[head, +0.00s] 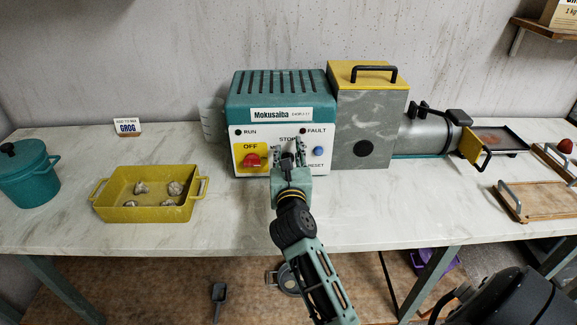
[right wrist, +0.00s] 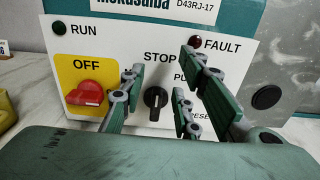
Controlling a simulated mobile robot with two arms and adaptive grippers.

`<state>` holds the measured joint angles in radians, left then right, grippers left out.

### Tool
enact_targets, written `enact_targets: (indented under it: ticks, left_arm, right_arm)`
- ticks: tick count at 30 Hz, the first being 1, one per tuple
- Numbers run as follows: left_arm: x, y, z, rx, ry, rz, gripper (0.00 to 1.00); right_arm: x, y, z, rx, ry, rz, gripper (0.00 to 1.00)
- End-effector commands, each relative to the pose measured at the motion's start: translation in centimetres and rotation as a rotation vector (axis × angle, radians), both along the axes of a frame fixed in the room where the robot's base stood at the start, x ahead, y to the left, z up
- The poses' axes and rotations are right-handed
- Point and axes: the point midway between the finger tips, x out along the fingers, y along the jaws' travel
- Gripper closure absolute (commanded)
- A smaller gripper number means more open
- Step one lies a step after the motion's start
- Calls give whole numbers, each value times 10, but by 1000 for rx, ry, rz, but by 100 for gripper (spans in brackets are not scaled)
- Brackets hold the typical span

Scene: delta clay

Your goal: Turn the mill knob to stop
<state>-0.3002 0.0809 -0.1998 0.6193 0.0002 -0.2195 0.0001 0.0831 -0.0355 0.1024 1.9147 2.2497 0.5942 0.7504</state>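The teal and white mill (head: 281,118) stands at the back of the table. In the right wrist view its black knob (right wrist: 155,98) sits on the white front panel, below the word STOP. A pale mark on the knob looks near upright; its exact direction is hard to tell. My right gripper (head: 289,153) is in front of the panel and hides the knob in the head view. In the right wrist view its green fingers (right wrist: 162,78) are spread, with the knob visible between them. Contact with the knob cannot be seen. My left gripper is not in view.
A red switch (right wrist: 87,94) on a yellow OFF plate is left of the knob. A blue button (head: 318,151) is to the right. A yellow tray (head: 143,212) with several lumps and a teal pot (head: 27,178) stand left. A grey box (head: 367,125) adjoins the mill.

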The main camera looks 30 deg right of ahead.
Motion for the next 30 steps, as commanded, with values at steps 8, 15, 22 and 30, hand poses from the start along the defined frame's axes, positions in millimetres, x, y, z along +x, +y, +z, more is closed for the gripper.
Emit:
enact_targets:
  ticks: [8,15,22,30]
  left_arm:
    - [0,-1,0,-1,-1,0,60]
    - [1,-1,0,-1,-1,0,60]
    - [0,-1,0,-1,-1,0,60]
    - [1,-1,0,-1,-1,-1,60]
  right_arm:
    - [0,0,45,1,-3,1,70]
    - [0,1,52,0,2,1,70]
    - [0,1,51,0,2,1,70]
    - [-2,2,56,-39,-8,4,70]
